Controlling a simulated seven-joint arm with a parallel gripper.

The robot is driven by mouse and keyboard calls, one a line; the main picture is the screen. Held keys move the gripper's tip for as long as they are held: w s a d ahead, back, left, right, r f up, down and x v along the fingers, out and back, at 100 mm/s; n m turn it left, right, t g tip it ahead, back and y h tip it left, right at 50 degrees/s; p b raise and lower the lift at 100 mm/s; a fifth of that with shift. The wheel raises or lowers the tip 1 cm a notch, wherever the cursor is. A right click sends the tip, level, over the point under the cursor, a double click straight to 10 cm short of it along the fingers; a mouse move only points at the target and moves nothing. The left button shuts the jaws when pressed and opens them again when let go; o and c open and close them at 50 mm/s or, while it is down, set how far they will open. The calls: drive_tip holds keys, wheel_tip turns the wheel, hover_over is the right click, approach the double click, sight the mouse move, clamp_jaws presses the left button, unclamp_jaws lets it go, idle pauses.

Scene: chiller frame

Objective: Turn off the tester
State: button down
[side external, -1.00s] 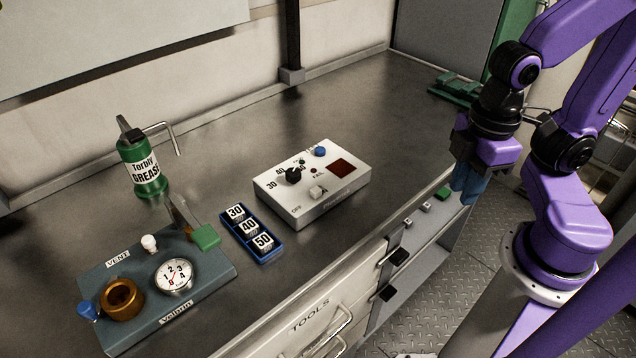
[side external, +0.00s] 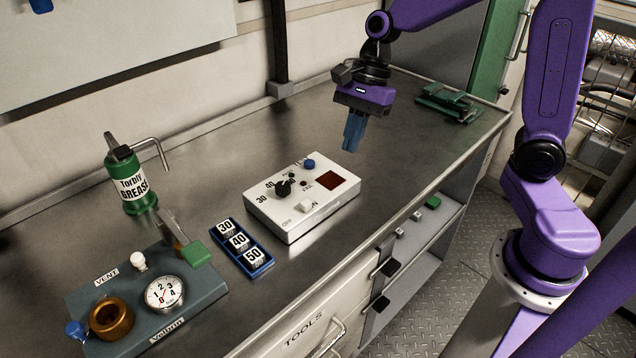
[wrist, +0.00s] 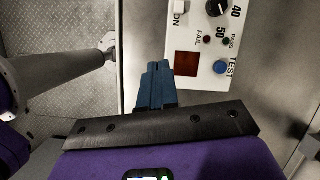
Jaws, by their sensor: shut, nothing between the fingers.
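The tester is a white box (side external: 293,226) lying on the metal bench in the side view. On its top are a black knob (side external: 283,188) with 30, 40 and 50 marks, a blue TEST button (side external: 309,163), a dark red window (side external: 331,180) and a white power switch (side external: 306,205) near the front edge. The wrist view shows part of the tester (wrist: 212,50), with its blue button (wrist: 221,68) and white switch (wrist: 178,6). My gripper (side external: 350,146) is shut and empty, fingers pointing down, above the bench just beyond the tester's right end.
A blue tray (side external: 262,269) of number blocks lies left of the tester. A green grease bottle (side external: 131,183) and a valve board (side external: 207,289) with a gauge stand farther left. A green metal piece (side external: 447,103) lies at the far right.

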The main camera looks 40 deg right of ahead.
sight(306, 202)
drive_tip(key=w+m, duration=0.1)
drive_tip(key=w+d+m, duration=0.1)
drive_tip(key=shift+w+d+m, duration=0.1)
drive_tip(key=shift+w+m, duration=0.2)
drive_tip(key=shift+m, duration=0.1)
drive_tip(key=shift+f, duration=0.1)
drive_tip(key=x, duration=0.9)
drive_tip(key=shift+w, duration=0.1)
drive_tip(key=a, duration=0.3)
drive_tip(key=shift+a+f, duration=0.2)
drive_tip(key=shift+f, duration=0.15)
drive_tip(key=shift+a, duration=0.65)
drive_tip(key=shift+a, duration=1.15)
